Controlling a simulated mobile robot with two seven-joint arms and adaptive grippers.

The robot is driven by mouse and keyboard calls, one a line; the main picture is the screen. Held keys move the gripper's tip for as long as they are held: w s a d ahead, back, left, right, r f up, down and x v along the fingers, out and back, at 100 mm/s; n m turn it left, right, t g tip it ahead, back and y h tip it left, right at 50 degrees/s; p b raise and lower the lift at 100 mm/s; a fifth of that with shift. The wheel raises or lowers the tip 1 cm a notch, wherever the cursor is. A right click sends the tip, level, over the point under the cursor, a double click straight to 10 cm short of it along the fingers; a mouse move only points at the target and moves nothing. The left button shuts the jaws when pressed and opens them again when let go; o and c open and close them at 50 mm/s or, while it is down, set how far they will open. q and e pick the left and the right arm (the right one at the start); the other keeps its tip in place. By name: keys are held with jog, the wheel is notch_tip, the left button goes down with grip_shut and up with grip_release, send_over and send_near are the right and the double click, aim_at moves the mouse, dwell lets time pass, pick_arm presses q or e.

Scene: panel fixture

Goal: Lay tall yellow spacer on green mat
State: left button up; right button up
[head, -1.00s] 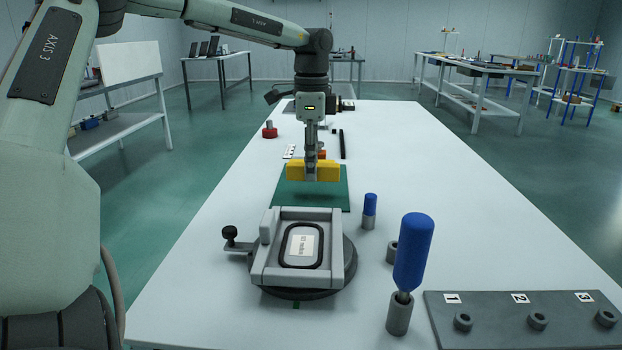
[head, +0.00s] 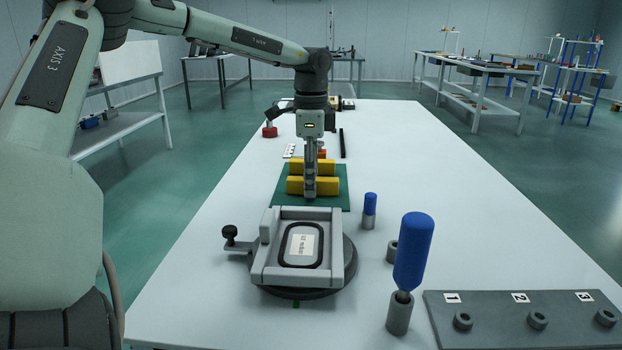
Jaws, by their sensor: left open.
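Two yellow blocks lie crosswise, one behind the other, at the green mat (head: 335,203). The nearer yellow block (head: 328,186) appears to rest on the mat. The farther yellow block (head: 327,167) is at the mat's far part. I cannot tell from this view which of them is the tall spacer. My left gripper (head: 310,192) points down at the middle of the nearer block, its open fingers around it and hiding its centre. My right gripper is not in view.
A grey fixture (head: 264,272) with a black-ringed panel stands just in front of the mat. Right of it are a small blue-topped peg (head: 370,204), a large blue-handled tool (head: 413,252) and a numbered grey board (head: 490,325). The white table (head: 450,200) is clear at right.

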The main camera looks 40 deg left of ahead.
pick_arm(q)
notch_tip(320, 180, up, 12)
dwell(0.6)
